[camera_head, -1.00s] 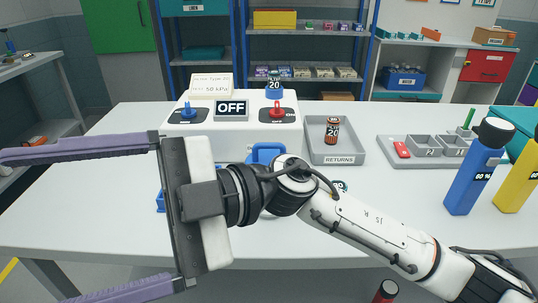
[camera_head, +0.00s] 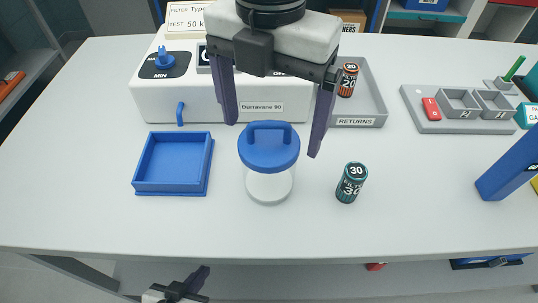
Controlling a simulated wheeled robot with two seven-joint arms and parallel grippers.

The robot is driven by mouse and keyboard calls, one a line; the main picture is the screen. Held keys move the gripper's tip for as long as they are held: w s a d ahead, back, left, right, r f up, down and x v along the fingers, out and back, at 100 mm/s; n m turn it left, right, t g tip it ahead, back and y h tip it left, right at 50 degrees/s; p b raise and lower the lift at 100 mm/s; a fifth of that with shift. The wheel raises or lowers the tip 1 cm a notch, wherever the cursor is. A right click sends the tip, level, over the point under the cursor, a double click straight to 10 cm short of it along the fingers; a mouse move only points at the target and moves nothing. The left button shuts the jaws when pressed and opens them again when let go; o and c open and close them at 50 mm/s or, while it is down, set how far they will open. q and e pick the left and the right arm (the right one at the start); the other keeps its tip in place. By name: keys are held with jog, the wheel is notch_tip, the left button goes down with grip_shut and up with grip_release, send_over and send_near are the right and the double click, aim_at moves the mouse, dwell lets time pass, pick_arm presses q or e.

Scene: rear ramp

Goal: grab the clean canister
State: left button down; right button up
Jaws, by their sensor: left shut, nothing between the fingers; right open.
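A pale canister (camera_head: 268,187) with a blue lid and raised handle (camera_head: 269,147) stands upright at the middle of the table. My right gripper (camera_head: 272,138) is open and points down above it, one finger to each side of the lid; I cannot tell whether either touches. A smaller dark teal canister (camera_head: 351,184) marked 30 stands to its right. A brown and orange canister (camera_head: 348,79) marked 20 stands in the grey RETURNS tray (camera_head: 372,100). No label saying clean is readable. My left gripper (camera_head: 199,274) is shut and empty at the bottom, before the table's front edge.
An empty blue tray (camera_head: 172,189) lies left of the pale canister. A white machine (camera_head: 160,102) with a blue knob stands behind, partly hidden by my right gripper. The table's front and left are clear.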

aim_at(269, 141)
jog(key=shift+s+a+f+p, duration=0.1)
jog(key=shift+f+p, duration=0.5)
jog(key=shift+f, duration=2.75)
jog(key=shift+c, duration=0.2)
jog(key=shift+r, duration=0.1)
jog(key=c, duration=1.2)
